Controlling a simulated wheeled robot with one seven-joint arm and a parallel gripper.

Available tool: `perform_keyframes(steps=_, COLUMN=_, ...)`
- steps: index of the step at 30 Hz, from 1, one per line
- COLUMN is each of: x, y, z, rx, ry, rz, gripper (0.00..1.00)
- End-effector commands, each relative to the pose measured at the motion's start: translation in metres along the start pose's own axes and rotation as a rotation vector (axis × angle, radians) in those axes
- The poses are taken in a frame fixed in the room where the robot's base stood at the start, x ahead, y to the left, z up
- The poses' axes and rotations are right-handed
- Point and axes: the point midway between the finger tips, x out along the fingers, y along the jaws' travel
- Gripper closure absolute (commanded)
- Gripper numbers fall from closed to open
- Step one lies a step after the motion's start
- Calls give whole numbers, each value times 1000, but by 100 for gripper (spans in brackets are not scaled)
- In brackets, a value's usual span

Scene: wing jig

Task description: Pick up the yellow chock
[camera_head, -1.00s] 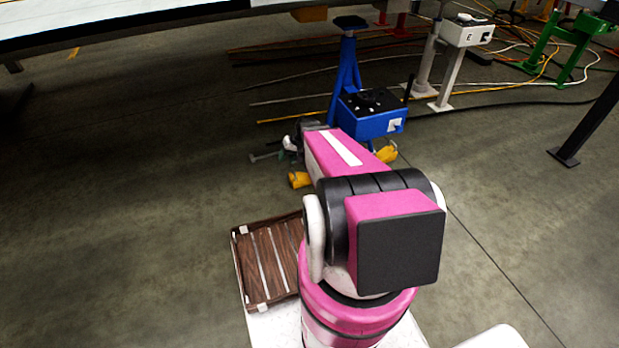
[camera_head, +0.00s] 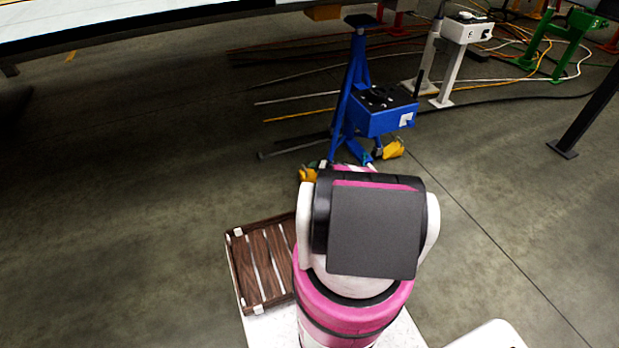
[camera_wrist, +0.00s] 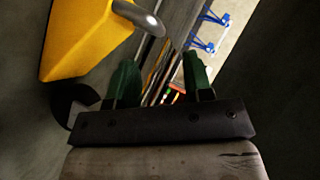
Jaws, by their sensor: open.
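A yellow chock (camera_head: 308,174) lies on the floor left of the blue stand's foot, partly hidden by my arm. A second yellow chock (camera_head: 393,150) lies right of that foot. In the wrist view a yellow chock (camera_wrist: 85,35) with a grey, rounded handle fills the upper left; I cannot tell which of the two it is. My gripper (camera_wrist: 160,62) has its two green fingers apart with nothing held between them. The chock is beyond and left of the fingers, apart from them.
The blue stand (camera_head: 352,95) carries a blue box (camera_head: 384,112) close above the chocks. A large white-topped structure (camera_head: 130,20) overhangs at the upper left. A brown slatted tray (camera_head: 262,262) is beside my arm's base. Cables and rods lie behind; the left floor is clear.

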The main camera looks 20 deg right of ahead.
Motion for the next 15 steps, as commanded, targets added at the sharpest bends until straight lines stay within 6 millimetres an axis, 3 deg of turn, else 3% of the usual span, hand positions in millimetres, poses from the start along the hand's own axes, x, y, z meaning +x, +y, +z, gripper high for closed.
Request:
perform_keyframes(steps=3, x=19, y=1, z=0, rx=-1, ry=-2, rz=0, gripper=53)
perform_keyframes(steps=10, x=33, y=1, z=0, rx=0, ry=-1, rz=1, gripper=53)
perform_keyframes(steps=15, x=56, y=4, z=2, rx=0, ry=-3, rz=0, gripper=53)
